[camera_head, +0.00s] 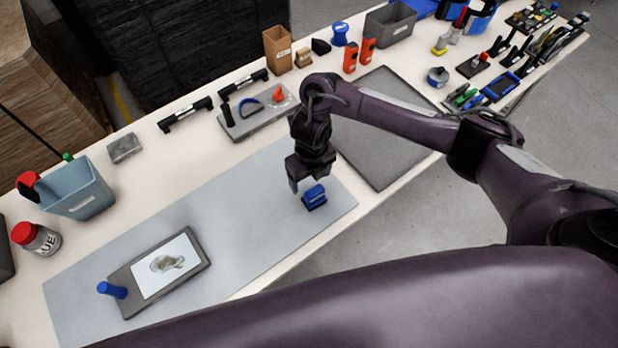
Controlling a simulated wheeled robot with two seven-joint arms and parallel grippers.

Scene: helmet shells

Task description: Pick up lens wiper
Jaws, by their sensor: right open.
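A small blue block with a dark base (314,197), which looks like the lens wiper, lies on the right part of the grey mat (250,190). My right gripper (311,183) is open and points down just above and behind it. The fingers appear above the block's far side, and I cannot tell whether they touch it. My left gripper is not in view.
A dark board with a white sheet (168,264) and a blue cylinder (112,290) lie on the mat's left part. A blue-grey bin (78,192) and a red-lidded jar (36,238) stand at left. A dark grey panel (385,150) lies right of the mat. Tools crowd the far right.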

